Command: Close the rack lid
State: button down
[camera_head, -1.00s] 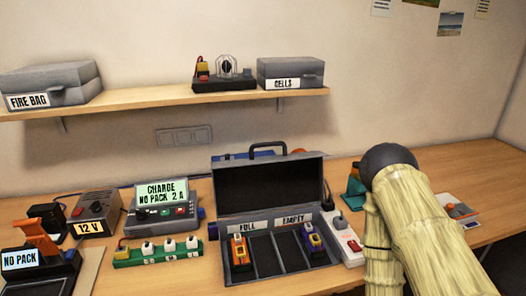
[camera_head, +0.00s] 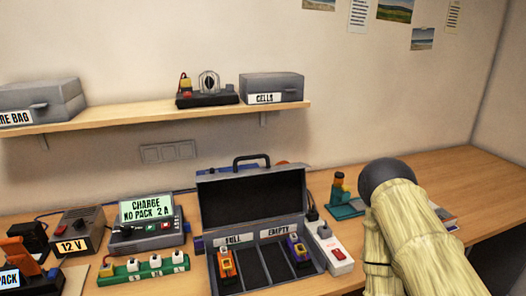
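The rack is a grey case (camera_head: 262,275) with compartments, standing open on the bench. Its lid (camera_head: 250,202) is raised at the back, with a dark inside and a black handle on top. An orange pack (camera_head: 227,264) sits in the left compartment under the FULL label. A purple and yellow pack (camera_head: 298,250) sits in the right compartment under the EMPTY label. The compartments between look empty. My arm shows at the lower right, right of the rack and apart from it. My gripper is not visible in this view.
A white power strip (camera_head: 332,250) stands right against the rack. A charger (camera_head: 148,228) and a green board (camera_head: 145,270) stand to the left. A shelf (camera_head: 150,118) with boxes hangs above. Bench at the far right (camera_head: 470,185) is clear.

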aim_at(236, 198)
jog(key=z, duration=0.4)
jog(key=k, duration=0.9)
jog(key=u, duration=0.4)
